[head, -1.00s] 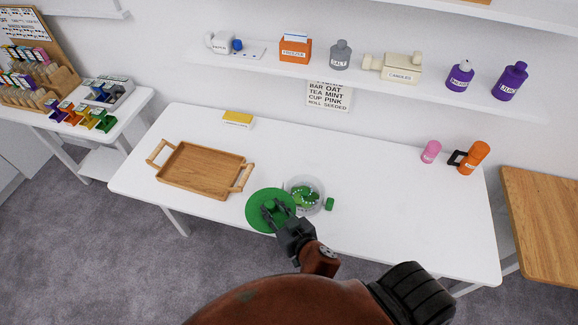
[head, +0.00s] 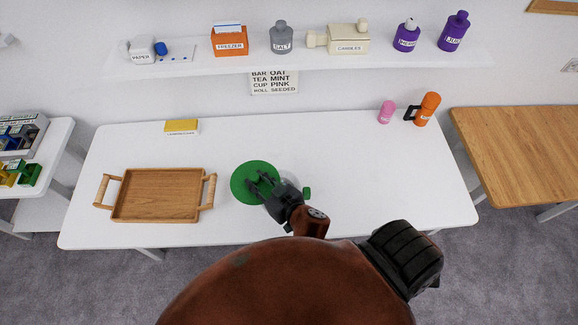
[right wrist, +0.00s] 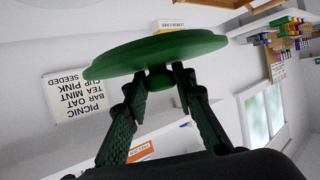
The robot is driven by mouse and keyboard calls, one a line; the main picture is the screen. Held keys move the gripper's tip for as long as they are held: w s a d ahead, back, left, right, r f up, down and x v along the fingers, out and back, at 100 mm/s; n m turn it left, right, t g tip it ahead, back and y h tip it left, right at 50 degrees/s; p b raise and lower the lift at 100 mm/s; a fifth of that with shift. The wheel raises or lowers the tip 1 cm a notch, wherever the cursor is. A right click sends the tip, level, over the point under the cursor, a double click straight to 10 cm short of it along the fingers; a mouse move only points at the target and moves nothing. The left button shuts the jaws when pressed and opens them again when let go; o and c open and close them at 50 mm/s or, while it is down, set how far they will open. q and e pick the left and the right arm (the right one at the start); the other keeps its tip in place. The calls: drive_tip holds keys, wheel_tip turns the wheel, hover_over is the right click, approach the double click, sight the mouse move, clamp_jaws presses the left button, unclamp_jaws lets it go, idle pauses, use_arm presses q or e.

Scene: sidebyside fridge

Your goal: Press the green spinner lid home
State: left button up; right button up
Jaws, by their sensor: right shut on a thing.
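The green spinner lid (head: 242,180) is a round disc with a small knob at its middle. My right gripper (head: 262,183) is shut on that knob, with the lid spread out beyond the fingers. In the right wrist view the lid (right wrist: 150,55) shows edge-on at the fingertips, its knob (right wrist: 160,79) between them. The clear spinner bowl is hidden behind the lid and my gripper, so I cannot tell whether the lid touches it. A small green piece (head: 307,193) shows just right of my gripper. My left gripper is not in view.
A wooden tray (head: 118,207) lies left of the lid on the white table (head: 350,170). The table's right part is clear.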

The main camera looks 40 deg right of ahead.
sight(247, 189)
drive_tip(key=shift+w+a+f+n+y+p, duration=0.4)
drive_tip(key=shift+w+a+n+y+p, duration=0.2)
drive_tip(key=shift+a+n+y, duration=0.15)
drive_tip(key=a+f+n+y+p, duration=0.1)
drive_tip(key=a+f+n+g+y+p, duration=0.1)
drive_tip(key=f+n+y+p, duration=0.1)
drive_tip(key=shift+s, duration=0.1)
use_arm(q)
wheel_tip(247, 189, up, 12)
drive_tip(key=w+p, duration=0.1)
drive_tip(key=p, duration=0.5)
drive_tip(key=shift+p, duration=0.4)
use_arm(e)
drive_tip(key=s+d+n+g+y, duration=0.1)
drive_tip(key=d+n+g+y, duration=0.2)
drive_tip(key=d, duration=1)
drive_tip(key=shift+f+n+g+y, duration=0.45)
drive_tip(key=shift+n+y, duration=0.3)
drive_tip(key=shift+y, duration=0.2)
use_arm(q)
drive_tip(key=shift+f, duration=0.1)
